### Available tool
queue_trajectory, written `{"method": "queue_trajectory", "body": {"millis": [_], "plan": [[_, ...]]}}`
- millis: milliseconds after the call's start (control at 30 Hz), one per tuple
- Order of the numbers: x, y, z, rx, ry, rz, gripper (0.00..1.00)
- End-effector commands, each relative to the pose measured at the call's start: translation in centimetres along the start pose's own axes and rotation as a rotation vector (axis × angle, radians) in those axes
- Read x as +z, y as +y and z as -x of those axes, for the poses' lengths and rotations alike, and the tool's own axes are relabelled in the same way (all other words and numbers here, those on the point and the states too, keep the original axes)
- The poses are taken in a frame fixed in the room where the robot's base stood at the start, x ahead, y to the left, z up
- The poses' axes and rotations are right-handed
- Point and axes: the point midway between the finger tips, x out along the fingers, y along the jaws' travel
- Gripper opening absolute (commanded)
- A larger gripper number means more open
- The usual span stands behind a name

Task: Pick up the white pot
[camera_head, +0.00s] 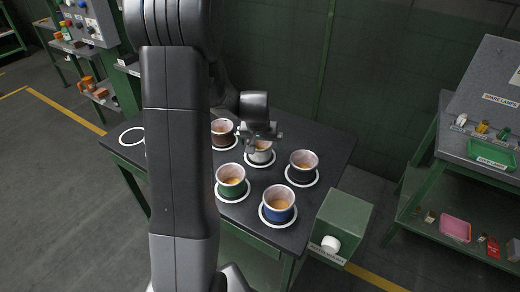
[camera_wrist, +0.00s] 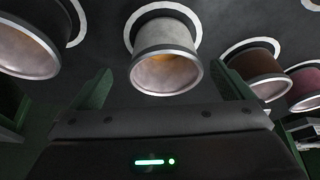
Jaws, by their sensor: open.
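The white pot (camera_head: 261,157) stands on a white ring on the dark table (camera_head: 322,135), partly hidden by my gripper (camera_head: 260,136) in the head view. In the wrist view the white pot (camera_wrist: 166,50) is near the middle, with an orange-brown patch inside. My gripper (camera_wrist: 162,68) is open, its green fingers on either side of the pot in the picture. I cannot tell whether either finger touches it. Nothing is held.
Around it stand a brown pot (camera_head: 222,136), a green pot (camera_head: 231,186), a blue pot (camera_head: 278,212) and a black pot (camera_head: 302,172), each close by. In the wrist view the brown pot (camera_wrist: 256,67) is beside the right finger. An empty ring (camera_head: 132,128) lies at the left.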

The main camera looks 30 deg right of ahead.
Motion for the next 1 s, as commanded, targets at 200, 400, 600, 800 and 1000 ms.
{"method": "queue_trajectory", "body": {"millis": [200,400,600,800,1000], "plan": [[0.0,0.0,-1.2,0.0,0.0,0.0,1.0],[-0.8,-0.3,-2.8,0.0,-0.002,0.0,1.0],[-1.3,-0.5,-5.2,0.0,-0.002,0.001,1.0],[-1.3,-0.6,-6.2,-0.001,-0.001,0.001,1.0],[-1.3,-0.6,-6.3,-0.001,0.0,0.0,1.0]]}}
